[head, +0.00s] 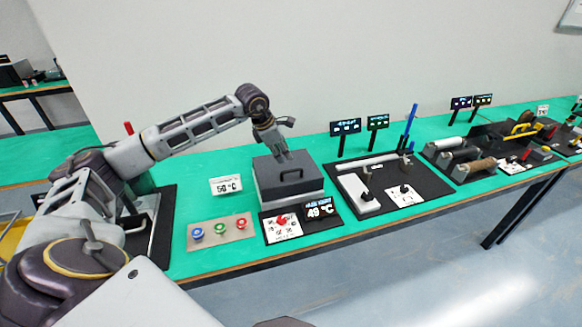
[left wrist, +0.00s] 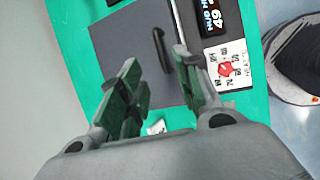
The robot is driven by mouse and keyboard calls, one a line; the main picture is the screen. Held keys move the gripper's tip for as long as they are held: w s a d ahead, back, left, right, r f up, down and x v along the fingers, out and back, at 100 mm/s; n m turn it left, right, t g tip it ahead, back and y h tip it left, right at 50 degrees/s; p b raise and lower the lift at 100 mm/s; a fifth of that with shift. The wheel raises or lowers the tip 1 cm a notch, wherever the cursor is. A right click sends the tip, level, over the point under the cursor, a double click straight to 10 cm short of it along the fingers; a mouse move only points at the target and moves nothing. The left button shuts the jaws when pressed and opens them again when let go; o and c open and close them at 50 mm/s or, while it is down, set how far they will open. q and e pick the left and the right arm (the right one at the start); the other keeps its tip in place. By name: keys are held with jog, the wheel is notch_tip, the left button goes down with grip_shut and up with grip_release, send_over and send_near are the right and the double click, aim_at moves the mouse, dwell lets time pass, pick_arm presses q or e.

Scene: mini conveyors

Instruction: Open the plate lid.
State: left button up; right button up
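The plate lid (head: 286,172) is a dark grey square cover on a white heating box (head: 292,201), and it looks closed. A dark bar handle (head: 290,175) stands on its top. My left gripper (head: 281,153) points down just above the lid, close behind the handle. In the left wrist view, the green-padded fingers (left wrist: 155,95) are spread apart with a gap between them. The black handle (left wrist: 160,52) shows beyond the gap, and nothing is held. Whether a fingertip touches the lid I cannot tell. My right gripper is not in view.
A panel with blue, green and red buttons (head: 220,230) lies in front left. A dial card (head: 283,228) and a "49 °C" display (head: 320,209) lie before the box. A "50 °C" sign (head: 226,185) stands left. A black-based device (head: 385,185) stands right.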

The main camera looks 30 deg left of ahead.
aim_at(293, 170)
pick_arm(q)
jog(key=shift+p+x, duration=0.75)
jog(key=shift+x, duration=4.3)
jog(key=shift+d, duration=0.1)
jog(key=shift+c, duration=0.3)
grip_shut()
